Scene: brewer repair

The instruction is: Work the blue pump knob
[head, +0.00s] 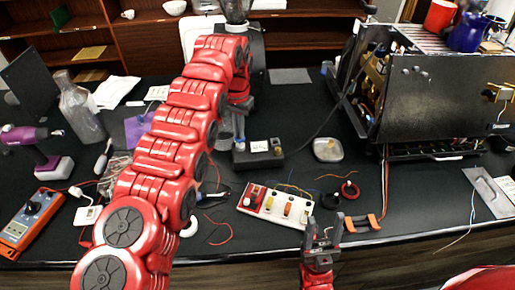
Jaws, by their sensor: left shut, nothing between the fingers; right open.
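My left arm hides much of the bench to the left. My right gripper (323,224) is open and empty at the front edge of the bench.
An opened espresso machine (445,98) stands at the right, with a red cup (440,15) and a blue cup (467,35) on top. A white board with colored parts (277,204) and an orange-handled tool (361,223) lie in front. A multimeter (32,218), purple drill (35,142) and glass bottle (80,108) are left.

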